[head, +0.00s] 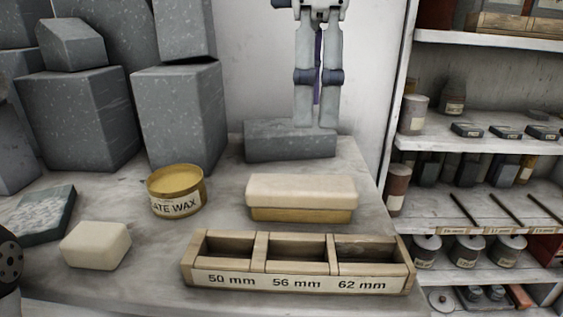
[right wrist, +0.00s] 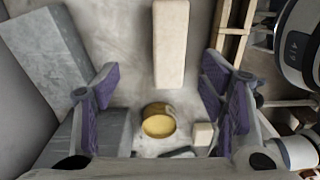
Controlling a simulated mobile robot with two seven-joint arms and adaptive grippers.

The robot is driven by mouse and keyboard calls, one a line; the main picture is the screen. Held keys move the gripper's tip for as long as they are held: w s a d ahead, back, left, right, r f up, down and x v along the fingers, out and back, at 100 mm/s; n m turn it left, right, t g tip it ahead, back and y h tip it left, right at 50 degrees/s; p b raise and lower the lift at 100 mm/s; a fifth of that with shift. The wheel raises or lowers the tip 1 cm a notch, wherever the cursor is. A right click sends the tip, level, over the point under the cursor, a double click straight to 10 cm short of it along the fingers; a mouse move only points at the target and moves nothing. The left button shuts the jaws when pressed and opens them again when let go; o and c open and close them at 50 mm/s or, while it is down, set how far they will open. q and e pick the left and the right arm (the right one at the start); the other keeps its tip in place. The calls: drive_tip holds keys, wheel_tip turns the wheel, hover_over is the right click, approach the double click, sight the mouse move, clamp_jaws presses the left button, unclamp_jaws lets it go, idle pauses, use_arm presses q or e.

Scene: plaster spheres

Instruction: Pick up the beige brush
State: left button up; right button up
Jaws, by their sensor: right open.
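The beige brush (head: 302,188) lies on the stone worktop as a long block with a pale beige top and a yellowish-brown lower layer. It also shows in the right wrist view (right wrist: 171,42), upper middle, its near end just ahead of the gap between the fingers. My right gripper (head: 314,122) hangs fingers down, behind the brush in the head view and overlapping a grey slab. In the wrist view the right gripper (right wrist: 162,90) has its purple-padded fingers wide apart with nothing between them.
A wooden rack (head: 296,283) marked 50, 56 and 62 mm stands just in front of the brush. A yellow wax tin (head: 176,190) and a cream block (head: 96,245) stand left. Grey stone blocks (head: 180,112) and a grey slab (head: 262,142) are behind. Shelves (head: 470,145) stand right.

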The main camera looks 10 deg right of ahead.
sight(302, 182)
drive_tip(key=f, duration=0.1)
drive_tip(key=s+f, duration=0.2)
drive_tip(key=f, duration=0.3)
drive_tip(key=a+f, duration=0.1)
drive_tip(key=f, duration=0.3)
drive_tip(key=shift+w+a+f, duration=0.25)
drive_tip(key=shift+w+f, duration=0.05)
drive_tip(key=shift+f, duration=0.5)
drive_tip(key=c, duration=1.3)
